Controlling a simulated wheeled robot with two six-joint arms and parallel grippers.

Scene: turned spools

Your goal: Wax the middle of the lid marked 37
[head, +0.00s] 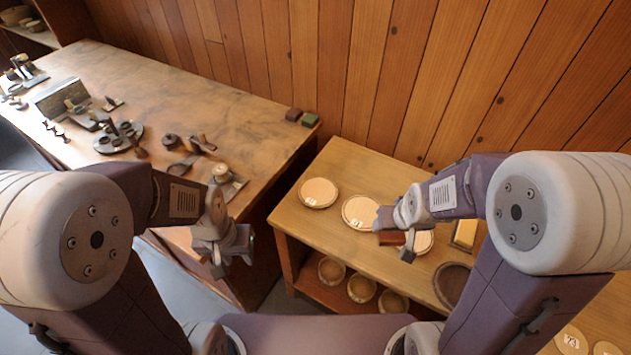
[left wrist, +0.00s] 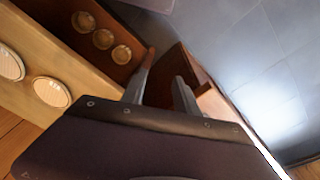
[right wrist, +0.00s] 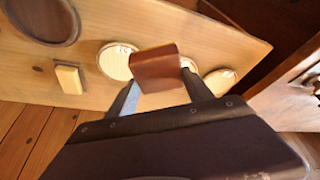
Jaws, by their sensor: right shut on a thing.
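Three pale round lids lie in a row on the light wooden bench: a left lid (head: 319,191), a middle lid (head: 364,208) and a right lid (head: 425,242) partly behind my right gripper. Their small labels are too small to read surely. My right gripper (head: 400,243) is shut on a reddish-brown block (right wrist: 156,68), held over the bench by the lids. In the right wrist view the block partly hides one lid (right wrist: 187,64). My left gripper (head: 234,260) is open and empty, left of the bench.
Several bowls (head: 361,288) stand on the shelf below. A dark round dish (head: 452,284) lies on the bench at right. More labelled discs (head: 571,341) show at the bottom right.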

